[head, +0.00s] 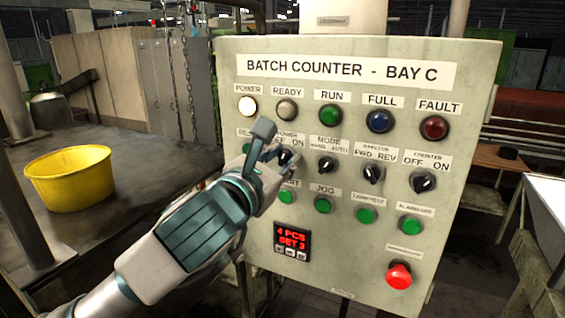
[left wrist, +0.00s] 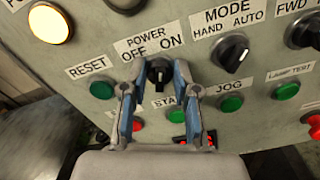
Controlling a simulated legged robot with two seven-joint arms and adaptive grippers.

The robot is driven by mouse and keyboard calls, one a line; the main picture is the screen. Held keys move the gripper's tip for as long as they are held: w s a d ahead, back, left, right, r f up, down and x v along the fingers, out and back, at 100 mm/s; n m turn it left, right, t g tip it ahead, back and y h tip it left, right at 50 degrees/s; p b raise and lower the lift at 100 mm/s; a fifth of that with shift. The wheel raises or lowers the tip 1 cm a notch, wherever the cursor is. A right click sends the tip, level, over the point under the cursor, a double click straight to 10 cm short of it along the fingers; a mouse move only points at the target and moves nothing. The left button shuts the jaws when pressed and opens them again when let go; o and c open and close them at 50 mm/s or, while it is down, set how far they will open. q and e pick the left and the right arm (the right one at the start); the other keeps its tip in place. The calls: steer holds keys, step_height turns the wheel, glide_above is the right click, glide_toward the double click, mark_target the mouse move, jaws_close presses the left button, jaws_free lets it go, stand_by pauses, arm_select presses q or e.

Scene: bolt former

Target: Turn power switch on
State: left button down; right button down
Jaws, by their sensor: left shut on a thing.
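The power switch is a black rotary knob (left wrist: 158,72) under the label POWER, OFF, ON on the grey control panel (head: 460,150). It also shows in the head view (head: 285,157), partly covered by my gripper. My left gripper (head: 273,155) is at the panel, its two fingers on either side of the knob and shut on it. In the left wrist view the blue-grey fingers flank the knob. The knob's exact pointing is hard to tell. The POWER lamp (head: 247,107) glows white; it also shows in the left wrist view (left wrist: 48,23). My right gripper is not in view.
The MODE knob (head: 326,165) is close on the right, with more knobs beyond. The green RESET button (left wrist: 102,90) and START button (left wrist: 165,117) are close by. A red mushroom button (head: 398,275) is lower right. A yellow tub (head: 68,180) stands on the left table.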

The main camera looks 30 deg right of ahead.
arm_select(q)
steer(key=shift+s+f+m, duration=0.1)
steer(key=shift+m, duration=0.6)
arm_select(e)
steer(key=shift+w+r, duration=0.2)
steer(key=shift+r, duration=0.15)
arm_select(q)
steer(key=shift+d+m, duration=0.1)
steer(key=shift+m, duration=0.2)
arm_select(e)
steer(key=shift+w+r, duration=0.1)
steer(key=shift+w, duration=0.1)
arm_select(q)
steer(key=c, duration=0.9)
jaws_free()
steer(key=shift+s, duration=0.1)
steer(key=shift+s+a, duration=0.15)
steer(key=shift+a, duration=0.25)
steer(key=v, duration=1.2)
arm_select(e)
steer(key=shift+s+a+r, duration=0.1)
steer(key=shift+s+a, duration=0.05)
